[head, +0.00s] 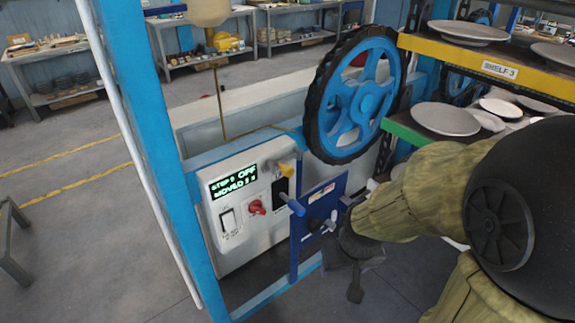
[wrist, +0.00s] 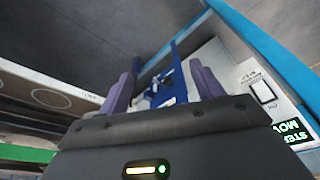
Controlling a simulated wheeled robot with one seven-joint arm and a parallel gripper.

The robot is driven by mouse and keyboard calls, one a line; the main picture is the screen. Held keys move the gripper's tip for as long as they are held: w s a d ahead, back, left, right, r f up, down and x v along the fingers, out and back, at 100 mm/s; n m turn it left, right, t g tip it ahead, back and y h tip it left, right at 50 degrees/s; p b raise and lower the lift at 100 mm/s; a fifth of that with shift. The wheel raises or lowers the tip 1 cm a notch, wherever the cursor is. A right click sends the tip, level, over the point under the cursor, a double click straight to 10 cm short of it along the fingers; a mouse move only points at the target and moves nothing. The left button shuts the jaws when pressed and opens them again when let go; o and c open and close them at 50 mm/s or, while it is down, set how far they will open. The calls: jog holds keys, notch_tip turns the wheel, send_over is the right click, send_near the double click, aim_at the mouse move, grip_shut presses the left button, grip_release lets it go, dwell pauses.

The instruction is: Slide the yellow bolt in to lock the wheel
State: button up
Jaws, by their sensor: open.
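A small yellow piece (head: 286,168), which looks like the bolt, sits at the top right of the white control panel (head: 235,245), below the wheel. The blue spoked wheel (head: 343,112) with a black rim stands above and to the right of it. My gripper (head: 340,262) is lower right of the yellow piece, clear of it, beside a blue hinged plate (head: 322,204). In the wrist view my gripper (wrist: 165,66) has its two purple fingers apart, with nothing held. The blue plate (wrist: 180,84) shows beyond and between them. The yellow bolt is not visible there.
A blue post (head: 150,130) stands left. Shelves with grey plates (head: 446,118) are at right, near my arm. Open floor lies left.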

jog(key=shift+w+d, duration=0.1)
jog(key=shift+w, duration=0.1)
jog(key=shift+c, duration=1.1)
jog(key=n+t+y, duration=0.7)
jog(key=t+y, duration=0.3)
jog(key=t, duration=0.2)
send_near(292, 173)
jog(key=v, duration=0.6)
jog(key=shift+f+b, duration=0.15)
jog(key=shift+b, duration=0.3)
jog(key=shift+w+a, duration=0.1)
jog(key=shift+a, duration=0.1)
jog(key=p+x, duration=0.2)
jog(key=x, duration=0.6)
jog(key=p+x, duration=0.3)
jog(key=x, duration=0.6)
jog(key=shift+w+r, duration=0.15)
jog(key=shift+r, duration=0.05)
